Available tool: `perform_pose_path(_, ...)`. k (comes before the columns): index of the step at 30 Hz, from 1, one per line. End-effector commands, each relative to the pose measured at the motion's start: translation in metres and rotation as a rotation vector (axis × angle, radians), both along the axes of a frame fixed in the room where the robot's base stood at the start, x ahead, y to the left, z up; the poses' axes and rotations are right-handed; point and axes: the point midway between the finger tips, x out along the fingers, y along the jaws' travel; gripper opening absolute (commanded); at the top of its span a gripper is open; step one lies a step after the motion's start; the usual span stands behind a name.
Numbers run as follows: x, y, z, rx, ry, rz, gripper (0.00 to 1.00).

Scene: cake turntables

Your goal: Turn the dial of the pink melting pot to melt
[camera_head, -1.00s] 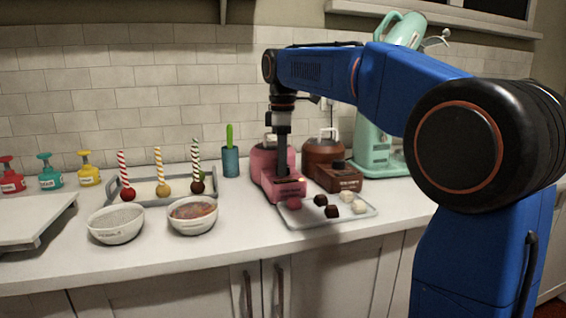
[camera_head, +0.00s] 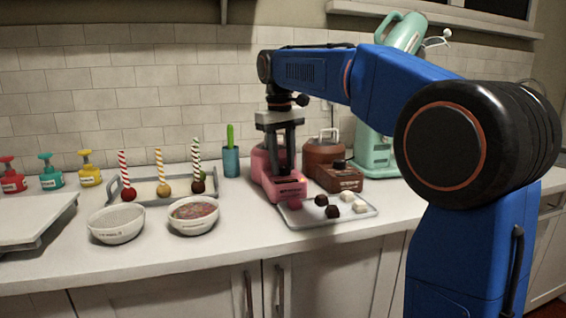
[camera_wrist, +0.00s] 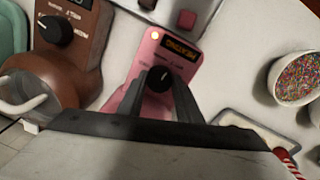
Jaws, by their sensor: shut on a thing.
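The pink melting pot (camera_head: 263,162) stands on the counter in the head view. Its front control box (camera_wrist: 146,57) shows in the wrist view, with a lit amber light and a dark display whose orange letters, upside down there, appear to read HEATING. Its black dial (camera_wrist: 160,79) has a pale pointer mark tilted toward the upper right of the wrist view. My gripper (camera_head: 284,172) points down over the box and is shut on the dial, with one finger on each side (camera_wrist: 161,80). The fingers partly cover the labels around the dial.
A brown melting pot (camera_head: 322,156) with its own dial (camera_wrist: 45,32) stands close on the right. A tray of chocolates (camera_head: 358,212) sits in front. A sprinkle bowl (camera_head: 193,225) and a blue cup (camera_head: 231,161) are to the left; a mint mixer (camera_head: 376,145) is behind right.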

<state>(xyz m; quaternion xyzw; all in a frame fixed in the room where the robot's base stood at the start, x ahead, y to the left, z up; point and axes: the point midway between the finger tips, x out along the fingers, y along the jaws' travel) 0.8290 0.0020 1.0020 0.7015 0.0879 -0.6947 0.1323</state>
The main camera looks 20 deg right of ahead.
Motion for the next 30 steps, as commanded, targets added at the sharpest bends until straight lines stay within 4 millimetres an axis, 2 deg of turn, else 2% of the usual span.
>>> perform_pose_path(12, 0.0008, 0.0003, 0.0008, 0.001, -0.003, -0.238, 0.09)
perform_pose_path(30, 0.0007, 0.0003, 0.0009, 0.001, -0.002, -0.291, 0.09)
